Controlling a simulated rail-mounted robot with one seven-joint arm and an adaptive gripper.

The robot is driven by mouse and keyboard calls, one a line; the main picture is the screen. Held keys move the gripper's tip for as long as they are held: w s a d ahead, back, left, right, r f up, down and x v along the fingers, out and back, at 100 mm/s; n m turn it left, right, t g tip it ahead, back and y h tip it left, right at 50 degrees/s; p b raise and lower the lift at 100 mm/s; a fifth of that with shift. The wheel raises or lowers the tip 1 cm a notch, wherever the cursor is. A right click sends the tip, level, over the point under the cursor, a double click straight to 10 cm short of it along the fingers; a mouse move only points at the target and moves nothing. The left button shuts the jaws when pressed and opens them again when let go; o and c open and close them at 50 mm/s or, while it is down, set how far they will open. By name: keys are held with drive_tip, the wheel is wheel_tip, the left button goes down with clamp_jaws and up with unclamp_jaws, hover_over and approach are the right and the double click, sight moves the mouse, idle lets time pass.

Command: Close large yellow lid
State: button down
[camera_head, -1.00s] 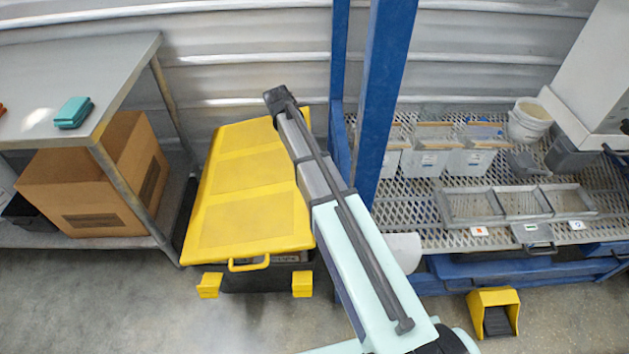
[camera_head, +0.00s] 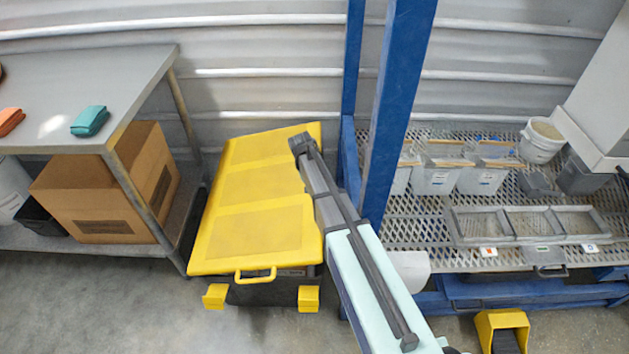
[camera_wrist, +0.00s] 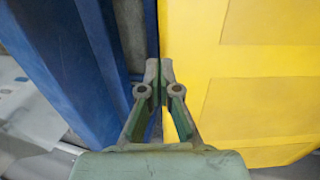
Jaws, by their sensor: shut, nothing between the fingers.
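The large yellow lid (camera_head: 262,232) slopes down over a dark bin (camera_head: 262,294), with its yellow handle (camera_head: 256,280) at the front edge. Only a little of the bin shows below the lid, and I cannot tell if the edge sits fully on it. My arm crosses the lid's right side in the head view and hides part of it; the fingers are not visible there. In the wrist view, my gripper (camera_wrist: 161,68) is shut and empty, its tips beside the lid's edge (camera_wrist: 192,30). I cannot tell if they touch.
A blue post (camera_head: 393,110) stands close to the lid's right side. A mesh bench (camera_head: 400,225) with bins and trays is to the right. A metal table (camera_head: 70,75) with a cardboard box (camera_head: 105,190) below is left. Floor in front is open.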

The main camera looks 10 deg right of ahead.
drive_tip(key=shift+x, duration=1.25)
